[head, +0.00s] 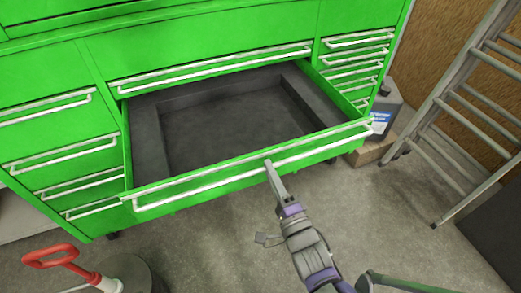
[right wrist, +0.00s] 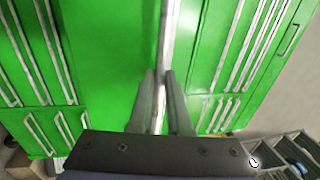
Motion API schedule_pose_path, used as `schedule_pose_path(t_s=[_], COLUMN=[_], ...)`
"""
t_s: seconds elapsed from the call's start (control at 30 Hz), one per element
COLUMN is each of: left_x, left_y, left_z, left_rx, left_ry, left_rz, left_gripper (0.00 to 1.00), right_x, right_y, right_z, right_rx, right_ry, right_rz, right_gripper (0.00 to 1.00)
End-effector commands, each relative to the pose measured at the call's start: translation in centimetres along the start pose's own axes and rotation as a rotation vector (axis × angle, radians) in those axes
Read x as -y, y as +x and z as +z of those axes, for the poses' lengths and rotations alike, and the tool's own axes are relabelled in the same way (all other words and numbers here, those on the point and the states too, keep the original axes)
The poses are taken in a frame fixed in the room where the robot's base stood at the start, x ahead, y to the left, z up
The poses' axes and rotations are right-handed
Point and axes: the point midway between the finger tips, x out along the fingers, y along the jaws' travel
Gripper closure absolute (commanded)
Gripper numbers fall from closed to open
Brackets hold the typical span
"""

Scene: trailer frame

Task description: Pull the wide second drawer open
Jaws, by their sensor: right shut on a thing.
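The wide second drawer (head: 245,170) of the green cabinet stands well open in the head view. Its dark interior (head: 230,115) looks empty. A long silver bar handle (head: 220,176) runs along its front. My right gripper (head: 268,165) is at the middle of this handle. In the right wrist view, the two fingers of the right gripper (right wrist: 160,100) are shut on the handle bar (right wrist: 168,40), which runs up between them. The fingertips hide part of the bar. My left gripper is not in view.
Closed drawers with silver handles flank it at left (head: 75,155) and right (head: 355,60). A grey jug (head: 384,108) stands right of the cabinet, near a metal ladder (head: 465,95). A red-handled object (head: 50,257) is at lower left. The floor (head: 390,220) in front is clear at right.

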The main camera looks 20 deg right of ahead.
Motion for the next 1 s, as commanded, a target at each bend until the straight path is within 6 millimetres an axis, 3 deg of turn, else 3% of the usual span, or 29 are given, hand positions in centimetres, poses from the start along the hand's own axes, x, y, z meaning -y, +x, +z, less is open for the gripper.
schedule_pose_path(t_s=[0.23, 0.67, 0.7, 0.83, 1.0], left_x=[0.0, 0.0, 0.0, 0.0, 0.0], left_y=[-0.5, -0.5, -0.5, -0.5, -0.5], left_z=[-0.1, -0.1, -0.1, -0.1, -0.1], left_rx=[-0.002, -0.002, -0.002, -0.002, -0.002], left_ry=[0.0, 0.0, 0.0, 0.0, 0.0], left_rz=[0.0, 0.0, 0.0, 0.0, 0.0], left_gripper=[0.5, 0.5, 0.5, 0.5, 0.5], right_x=[0.6, 0.6, 0.6, 0.6, 0.6], right_y=[-2.8, -3.2, -3.2, -3.2, -3.2], right_z=[0.0, 0.0, 0.0, 0.0, 0.0], right_rx=[-0.001, -0.001, -0.001, 0.0, 0.0], right_ry=[0.0, 0.0, 0.0, 0.0, 0.0], right_rz=[0.0, 0.0, 0.0, 0.0, 0.0], right_gripper=[1.0, 1.0, 0.82, 0.59, 0.56])
